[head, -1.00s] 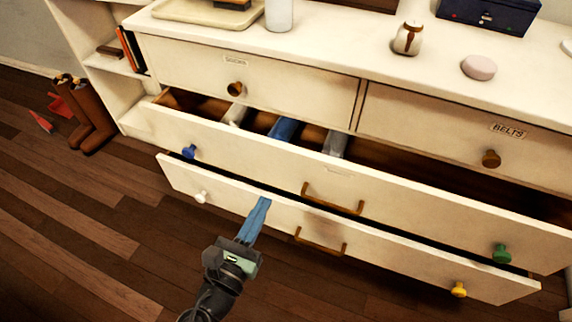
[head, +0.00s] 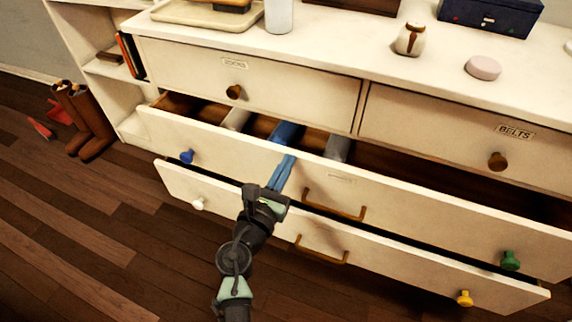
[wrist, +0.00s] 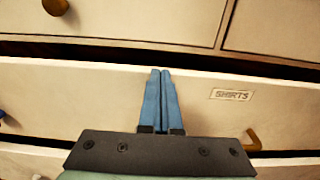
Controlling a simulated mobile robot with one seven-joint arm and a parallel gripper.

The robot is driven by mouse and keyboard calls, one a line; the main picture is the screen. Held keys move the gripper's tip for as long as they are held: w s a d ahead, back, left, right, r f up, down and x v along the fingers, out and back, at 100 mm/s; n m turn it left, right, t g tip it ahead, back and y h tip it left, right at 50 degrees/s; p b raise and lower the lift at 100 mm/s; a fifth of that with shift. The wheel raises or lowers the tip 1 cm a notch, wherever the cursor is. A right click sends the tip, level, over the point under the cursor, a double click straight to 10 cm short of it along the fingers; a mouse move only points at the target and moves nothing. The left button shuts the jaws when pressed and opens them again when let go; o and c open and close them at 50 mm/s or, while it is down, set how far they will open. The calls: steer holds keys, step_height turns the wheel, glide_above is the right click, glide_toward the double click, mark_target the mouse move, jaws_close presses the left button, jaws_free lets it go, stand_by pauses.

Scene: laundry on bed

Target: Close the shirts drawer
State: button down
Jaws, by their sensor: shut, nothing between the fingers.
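The shirts drawer (head: 395,198) is the middle drawer of a cream dresser. It stands pulled out, with rolled clothes (head: 284,133) in grey and blue inside. Its front has a blue knob (head: 187,156) at left, a green knob (head: 510,261) at right and a brass handle (head: 334,205). In the wrist view its label (wrist: 232,94) reads SHIRTS. My gripper (head: 286,166) has blue fingers, shut and empty. The fingertips are at the drawer front, left of the handle; I cannot tell whether they touch it. They also show in the wrist view (wrist: 160,75) in front of the panel.
The bottom drawer (head: 235,208) below is also pulled out, with a white and a yellow knob. The closed socks drawer (head: 290,90) and belts drawer (head: 440,125) are above. Brown boots (head: 92,120) stand on the floor at left. Open floor lies in front.

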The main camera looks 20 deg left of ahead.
steer(key=w+b, duration=0.1)
steer(key=w, duration=0.5)
steer(key=shift+w, duration=0.35)
steer(key=shift+s, duration=0.15)
